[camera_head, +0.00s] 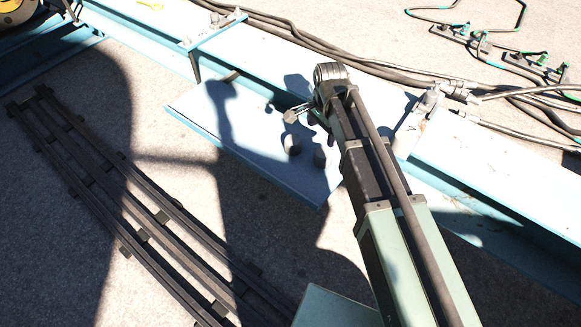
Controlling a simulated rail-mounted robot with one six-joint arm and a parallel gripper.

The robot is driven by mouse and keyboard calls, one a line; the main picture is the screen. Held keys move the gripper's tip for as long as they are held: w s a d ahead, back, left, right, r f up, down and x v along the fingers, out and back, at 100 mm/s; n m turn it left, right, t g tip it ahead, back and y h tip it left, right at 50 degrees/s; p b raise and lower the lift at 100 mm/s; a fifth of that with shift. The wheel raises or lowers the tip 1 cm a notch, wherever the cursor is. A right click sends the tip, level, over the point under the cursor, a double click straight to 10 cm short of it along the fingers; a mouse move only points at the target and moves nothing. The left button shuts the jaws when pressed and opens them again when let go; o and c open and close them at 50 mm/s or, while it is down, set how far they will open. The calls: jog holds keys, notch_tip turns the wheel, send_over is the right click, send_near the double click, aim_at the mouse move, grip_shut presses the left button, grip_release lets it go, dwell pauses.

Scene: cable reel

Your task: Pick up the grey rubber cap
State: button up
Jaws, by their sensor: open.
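Two small dark grey round pieces stand on the pale blue plate (250,165). The left one (291,144) is lit from above and looks like a rubber cap. The other one (320,158) stands close to its right, partly in shade. I cannot tell which is the grey rubber cap. My gripper (294,115) is at the end of my arm, a little above the two pieces in the picture. It is open, with nothing seen between its fingers. My wrist and the shadow hide part of it, and I cannot judge its height over the plate.
Blue steel beams (480,165) run across the scene. Thick dark cables (330,52) lie along the top. A bracket with fittings (432,98) stands to the right of my wrist. Dark rails (140,225) lie on the concrete at left. The plate's left part is clear.

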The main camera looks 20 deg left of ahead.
aim_at(325, 151)
jog(key=shift+s+d+r+m, duration=0.1)
jog(key=shift+d+r+m, duration=0.15)
jog(key=shift+d+m, duration=0.35)
notch_tip(325, 151, down, 11)
jog(key=b, duration=1.1)
jog(key=shift+d+f, duration=0.1)
jog(key=shift+r, duration=0.25)
jog(key=shift+c, duration=0.3)
jog(key=c, duration=0.9)
